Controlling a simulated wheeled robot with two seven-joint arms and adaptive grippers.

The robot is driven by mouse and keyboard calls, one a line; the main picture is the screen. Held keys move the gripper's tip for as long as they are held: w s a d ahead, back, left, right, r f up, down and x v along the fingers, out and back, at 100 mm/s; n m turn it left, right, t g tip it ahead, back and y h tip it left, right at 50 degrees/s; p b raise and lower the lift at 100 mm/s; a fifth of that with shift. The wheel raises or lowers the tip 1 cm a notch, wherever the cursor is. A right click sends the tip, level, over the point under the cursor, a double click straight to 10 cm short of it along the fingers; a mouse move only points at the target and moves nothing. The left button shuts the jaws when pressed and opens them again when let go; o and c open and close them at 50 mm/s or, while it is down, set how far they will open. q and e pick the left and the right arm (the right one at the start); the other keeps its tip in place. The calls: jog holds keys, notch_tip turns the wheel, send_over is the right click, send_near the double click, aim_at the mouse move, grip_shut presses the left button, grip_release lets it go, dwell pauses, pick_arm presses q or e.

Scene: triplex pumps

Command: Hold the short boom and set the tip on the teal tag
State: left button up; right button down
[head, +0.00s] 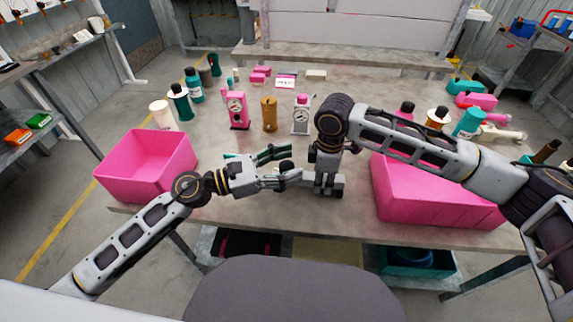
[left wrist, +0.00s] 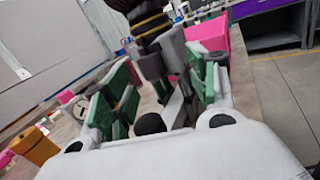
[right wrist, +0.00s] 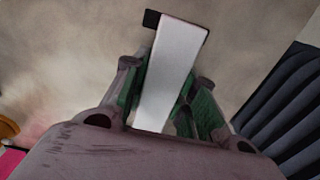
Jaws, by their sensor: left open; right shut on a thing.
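My right gripper (head: 328,188) points down over the table's front middle. In the right wrist view it (right wrist: 165,105) is shut on a pale grey bar (right wrist: 170,65) with a black end, which looks like the short boom. My left gripper (head: 290,166) is open, just left of the right one, its green-padded fingers pointing towards it. In the left wrist view the right gripper's dark wrist shows beyond the spread left fingers (left wrist: 165,95). A black round part (left wrist: 150,124) shows between them; I cannot tell what it belongs to. I cannot make out the teal tag.
Pink bins stand at left (head: 148,165) and right (head: 440,205). A pink pump with a gauge (head: 237,110), an ochre cylinder (head: 269,114) and a white gauge unit (head: 301,115) stand behind the grippers. Several bottles crowd both sides.

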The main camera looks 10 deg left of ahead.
aim_at(280, 169)
pick_arm(q)
jog(key=shift+s+a+f+n+t+y, duration=0.7)
jog(key=shift+a+f+n+t, duration=0.2)
jog(key=shift+a, duration=0.6)
jog(key=shift+s+a+f+n+t+y, duration=0.7)
jog(key=shift+a+f+n, duration=0.2)
jog(key=shift+a, duration=0.65)
jog(key=shift+s+a+f+n+t+y, duration=0.65)
jog(key=shift+a+f+n+t, duration=0.25)
jog(key=shift+a, duration=0.6)
jog(key=shift+w+d, duration=0.1)
jog(key=shift+d, duration=0.05)
jog(key=shift+x, duration=1.25)
jog(key=shift+w+d+r, duration=0.15)
jog(key=shift+w+d, duration=0.3)
jog(key=shift+d, duration=0.2)
jog(key=shift+w+d, duration=0.15)
jog(key=shift+w+d, duration=0.25)
jog(key=shift+w, duration=0.2)
jog(key=shift+w, duration=0.1)
jog(key=shift+x, duration=1.1)
